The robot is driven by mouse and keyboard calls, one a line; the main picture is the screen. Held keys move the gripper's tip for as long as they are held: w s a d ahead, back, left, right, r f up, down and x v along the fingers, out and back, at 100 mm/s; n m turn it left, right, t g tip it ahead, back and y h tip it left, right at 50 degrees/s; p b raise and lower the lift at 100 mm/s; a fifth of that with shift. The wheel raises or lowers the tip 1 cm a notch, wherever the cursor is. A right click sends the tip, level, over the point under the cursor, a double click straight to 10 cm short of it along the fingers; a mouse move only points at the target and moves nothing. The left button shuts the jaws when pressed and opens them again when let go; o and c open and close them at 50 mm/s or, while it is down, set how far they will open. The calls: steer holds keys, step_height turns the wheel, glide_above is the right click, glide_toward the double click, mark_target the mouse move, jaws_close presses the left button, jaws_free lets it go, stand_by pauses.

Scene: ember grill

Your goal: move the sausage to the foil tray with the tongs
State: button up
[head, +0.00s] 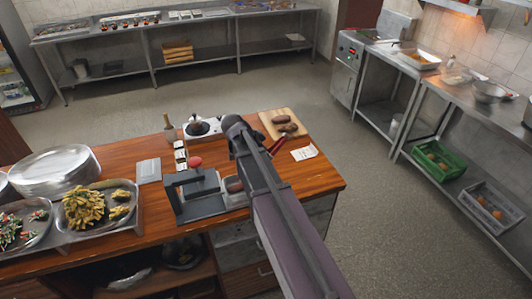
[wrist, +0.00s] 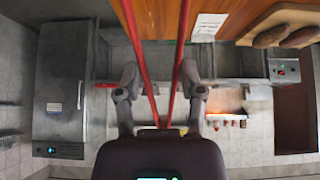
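My gripper (wrist: 160,78) has its two fingers on either side of the red tongs (wrist: 149,92), appearing to touch both arms. The tongs' arms meet near my palm and spread apart toward the top edge of the wrist view; their tips are out of that view. In the head view the red tongs (head: 279,144) stick out past my arm. Two brown, sausage-like pieces (head: 287,127) lie on a wooden board (head: 268,117), also in the wrist view (wrist: 271,35). A small grey tray (head: 236,198), perhaps the foil tray, holds something brown and is partly hidden by my arm.
A dark stand with a red knob (head: 195,162) stands beside the small tray. A white device with a round black top (head: 202,128) is behind it. A paper note (head: 304,153) lies right of my arm. Food trays (head: 142,213) and stacked plates (head: 55,168) fill the left.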

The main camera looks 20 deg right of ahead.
stand_by(0.6)
step_height(320, 180, up, 10)
steer(key=p, duration=1)
stand_by(0.7)
